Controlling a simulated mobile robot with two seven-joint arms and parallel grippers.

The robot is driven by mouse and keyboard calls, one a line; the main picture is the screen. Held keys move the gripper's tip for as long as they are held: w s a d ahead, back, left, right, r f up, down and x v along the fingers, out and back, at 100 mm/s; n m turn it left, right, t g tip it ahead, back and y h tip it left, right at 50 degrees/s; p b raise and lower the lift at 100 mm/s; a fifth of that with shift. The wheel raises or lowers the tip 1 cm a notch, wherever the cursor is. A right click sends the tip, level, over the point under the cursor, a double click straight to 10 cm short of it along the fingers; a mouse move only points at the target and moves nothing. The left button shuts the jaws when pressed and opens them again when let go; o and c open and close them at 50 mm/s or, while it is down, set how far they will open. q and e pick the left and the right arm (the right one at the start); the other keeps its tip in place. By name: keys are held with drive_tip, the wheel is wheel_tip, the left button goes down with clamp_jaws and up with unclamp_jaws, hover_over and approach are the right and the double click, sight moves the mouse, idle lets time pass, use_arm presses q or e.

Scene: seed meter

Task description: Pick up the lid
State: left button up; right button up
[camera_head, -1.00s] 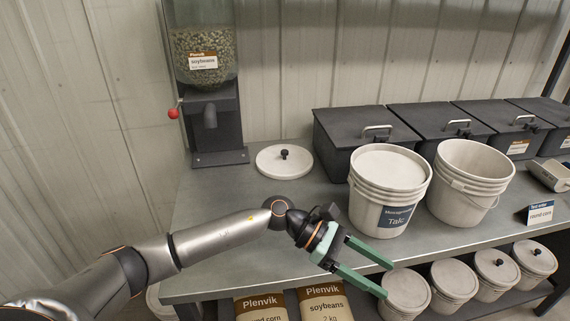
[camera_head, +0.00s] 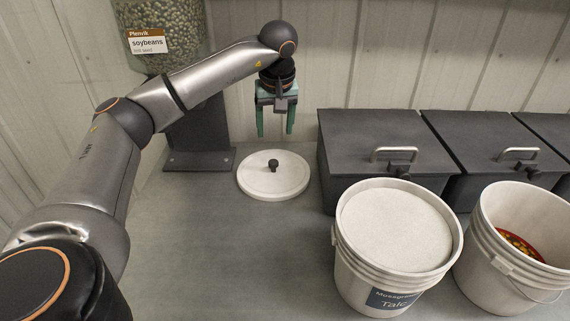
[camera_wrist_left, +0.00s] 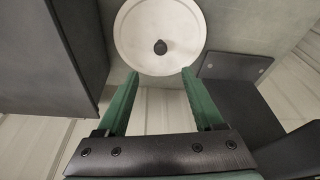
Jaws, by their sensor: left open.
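The lid (camera_head: 256,183) is a round white disc with a small dark knob (camera_head: 273,164) at its centre. It lies flat on the grey bench between the dispenser base and the first black bin. My left gripper (camera_head: 275,136) is open and empty, with green fingers pointing down, above the lid and towards its back edge. In the left wrist view the lid (camera_wrist_left: 135,45) lies beyond the fingertips (camera_wrist_left: 157,75), and its knob (camera_wrist_left: 160,47) shows between their lines, apart from them. My right gripper is not in view.
The soybean dispenser (camera_head: 200,135) stands at the left behind my arm. Black lidded bins (camera_head: 350,140) stand to the right. A bucket of white powder (camera_head: 395,230) and a bucket with colourful contents (camera_head: 490,270) stand front right. The bench (camera_head: 220,250) before the lid is clear.

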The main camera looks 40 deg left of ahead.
use_arm(q)
hover_over(273, 161)
drive_tip(key=s+d, duration=0.2)
wheel_tip(273, 161, down, 6)
drive_tip(key=r, duration=0.1)
drive_tip(key=x, duration=0.7)
drive_tip(key=shift+w+a, duration=0.1)
drive_tip(key=shift+w, duration=0.2)
drive_tip(key=shift+r, duration=0.1)
clamp_jaws()
